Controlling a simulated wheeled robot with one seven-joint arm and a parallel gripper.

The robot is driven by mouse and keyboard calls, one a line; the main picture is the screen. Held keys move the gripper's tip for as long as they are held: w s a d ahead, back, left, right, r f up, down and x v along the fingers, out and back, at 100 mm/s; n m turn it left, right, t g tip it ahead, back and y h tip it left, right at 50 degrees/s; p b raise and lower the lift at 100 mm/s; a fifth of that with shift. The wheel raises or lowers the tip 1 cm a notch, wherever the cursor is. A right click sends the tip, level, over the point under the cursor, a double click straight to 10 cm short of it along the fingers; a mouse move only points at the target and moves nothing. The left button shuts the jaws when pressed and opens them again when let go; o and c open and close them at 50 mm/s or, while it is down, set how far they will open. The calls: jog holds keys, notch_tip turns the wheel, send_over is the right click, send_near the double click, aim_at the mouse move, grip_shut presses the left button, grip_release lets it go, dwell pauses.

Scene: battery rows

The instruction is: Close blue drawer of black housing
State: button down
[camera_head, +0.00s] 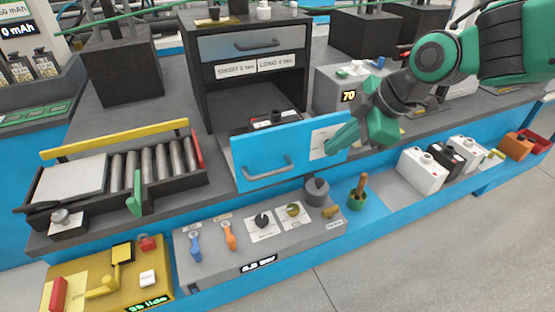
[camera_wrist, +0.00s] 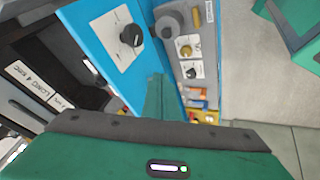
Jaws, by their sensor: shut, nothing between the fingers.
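The black housing (camera_head: 203,75) stands at the back centre of the bench in the head view. Its lower blue drawer (camera_head: 262,157) is pulled out toward the front, with a grey bar handle and a white label on its face. Inside it a dark part with a red end shows. My gripper (camera_head: 338,139) is shut and empty at the right end of the blue front, covering part of the label. I cannot tell whether it touches the front. In the wrist view a blue panel (camera_wrist: 90,30) with a white label and black knob stands close ahead of my gripper.
A grey upper drawer (camera_head: 255,43) sits in the housing above two text labels. A grey control panel (camera_head: 255,235) lies below the blue drawer. A roller tray (camera_head: 110,180) stands at the left. White canisters (camera_head: 421,170) stand at the right. Grey floor is free at the lower right.

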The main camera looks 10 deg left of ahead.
jog(key=s+a+n+y, duration=0.15)
jog(key=a+n, duration=0.25)
jog(key=a, duration=0.4)
send_near(263, 170)
jog(key=shift+g, duration=0.4)
jog(key=x, duration=0.4)
jog(key=shift+w+f, duration=0.1)
jog(key=shift+w, duration=0.3)
jog(key=shift+a, duration=0.1)
